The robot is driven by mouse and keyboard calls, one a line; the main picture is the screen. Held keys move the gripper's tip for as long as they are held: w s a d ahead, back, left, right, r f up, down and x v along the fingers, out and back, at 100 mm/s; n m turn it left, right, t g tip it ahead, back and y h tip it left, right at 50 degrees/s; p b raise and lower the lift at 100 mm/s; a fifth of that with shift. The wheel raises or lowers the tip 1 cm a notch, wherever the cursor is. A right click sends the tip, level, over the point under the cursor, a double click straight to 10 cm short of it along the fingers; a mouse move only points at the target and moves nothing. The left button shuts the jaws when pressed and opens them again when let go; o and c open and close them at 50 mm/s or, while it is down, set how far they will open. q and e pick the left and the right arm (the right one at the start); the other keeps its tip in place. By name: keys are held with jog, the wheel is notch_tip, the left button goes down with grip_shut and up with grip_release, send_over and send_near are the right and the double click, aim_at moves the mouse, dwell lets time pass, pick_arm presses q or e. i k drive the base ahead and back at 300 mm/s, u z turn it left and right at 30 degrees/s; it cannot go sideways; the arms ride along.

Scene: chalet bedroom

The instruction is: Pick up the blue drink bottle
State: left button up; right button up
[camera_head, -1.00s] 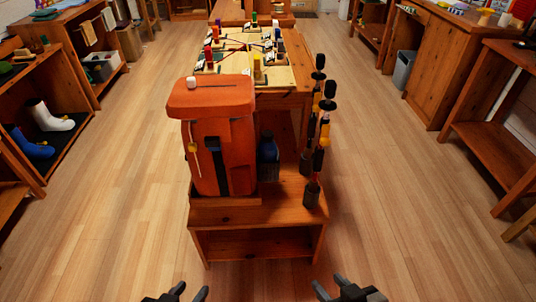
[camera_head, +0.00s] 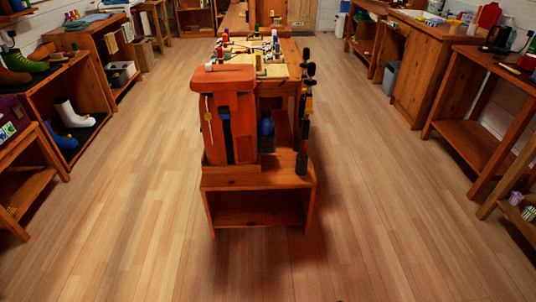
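The blue drink bottle (camera_head: 267,134) stands upright on the low wooden stand (camera_head: 258,217), in the gap just right of the orange backpack (camera_head: 240,134). Neither gripper can be made out in the head view. Only a tiny dark speck shows at the bottom edge, right of the middle, and I cannot tell what it is.
Black-handled poles (camera_head: 303,130) stand upright right of the bottle. Behind is a wooden table (camera_head: 288,84) with small items. Shelves with boots (camera_head: 72,115) line the left; wooden benches (camera_head: 480,132) line the right. The floor in front and on both sides is clear.

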aim_at(266, 122)
jog(key=z, duration=0.8)
jog(key=i, duration=1.6)
jog(key=u, duration=0.45)
